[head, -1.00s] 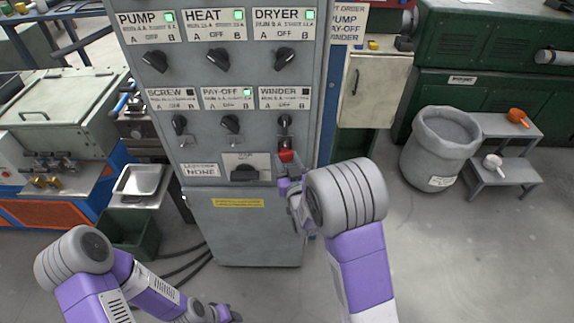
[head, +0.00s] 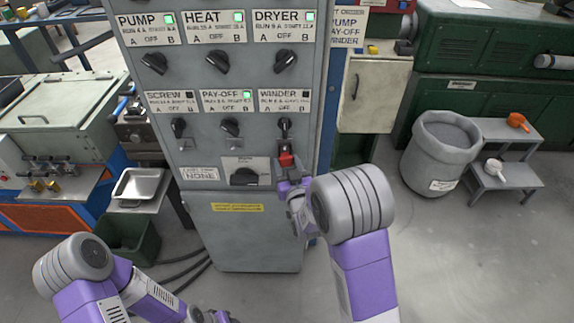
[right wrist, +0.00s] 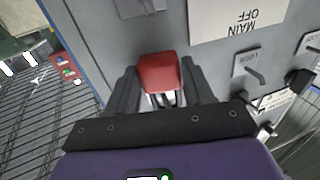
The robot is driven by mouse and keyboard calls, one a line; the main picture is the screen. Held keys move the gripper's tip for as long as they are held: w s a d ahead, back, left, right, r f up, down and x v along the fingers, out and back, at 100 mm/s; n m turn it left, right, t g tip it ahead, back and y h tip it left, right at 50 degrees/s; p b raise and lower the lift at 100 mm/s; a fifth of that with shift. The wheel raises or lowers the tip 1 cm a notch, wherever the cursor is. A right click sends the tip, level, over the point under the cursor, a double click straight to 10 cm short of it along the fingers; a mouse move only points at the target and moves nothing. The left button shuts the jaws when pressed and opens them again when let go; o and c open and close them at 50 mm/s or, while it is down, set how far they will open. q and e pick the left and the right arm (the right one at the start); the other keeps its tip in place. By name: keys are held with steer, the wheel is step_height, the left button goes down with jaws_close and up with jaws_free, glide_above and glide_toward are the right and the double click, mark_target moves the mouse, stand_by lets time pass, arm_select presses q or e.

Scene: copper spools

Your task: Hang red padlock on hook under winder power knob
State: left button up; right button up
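The red padlock (head: 286,159) is at the front of the grey control cabinet, below the black winder knob (head: 284,125). In the right wrist view the padlock (right wrist: 159,72) sits between my right gripper's fingers, which appear to press on its two sides. Thin dark bars, perhaps its shackle, show beside its body; whether they are around the hook cannot be told. The hook under the winder knob is largely hidden. My right gripper (head: 288,176) reaches up from below the padlock and looks shut on it. My left gripper (head: 222,316) is low at the bottom edge, its fingers mostly cut off.
The main switch (head: 244,177) is just left of the padlock. The pay-off knob (head: 231,127) and screw knob (head: 179,127) are farther left. A grey bin (head: 440,150) and a step stand (head: 506,170) are at the right. The floor at lower right is clear.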

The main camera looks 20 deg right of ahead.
steer(key=o, duration=0.4)
steer(key=s, duration=0.8)
steer(key=s+f+m+g, duration=0.15)
steer(key=f+g, duration=0.25)
steer(key=f, duration=0.6)
steer(key=s+f+n+g, duration=0.1)
steer(key=s+f+g, duration=0.25)
steer(key=f, duration=0.55)
steer(key=s+a+f+g+y, duration=0.1)
steer(key=s+a+f+g, duration=0.1)
steer(key=s, duration=0.4)
steer(key=s+a+f+m+g+y, duration=0.1)
steer(key=s+a+f+g+y, duration=0.1)
steer(key=f, duration=0.5)
steer(key=s+a+f+m+g+y, duration=0.1)
steer(key=s+a+f+g, duration=0.2)
steer(key=s+g, duration=0.3)
steer(key=shift+s+a+f+y, duration=0.1)
steer(key=shift+s+f, duration=0.1)
steer(key=shift+s, duration=0.4)
steer(key=shift+s+f+y, duration=0.1)
steer(key=shift+s+f, duration=0.15)
steer(key=shift+s, duration=0.35)
steer(key=shift+s+a+f+y, duration=0.1)
steer(key=shift+s+f, duration=0.1)
steer(key=shift+s, duration=0.4)
steer(key=shift+d, duration=0.1)
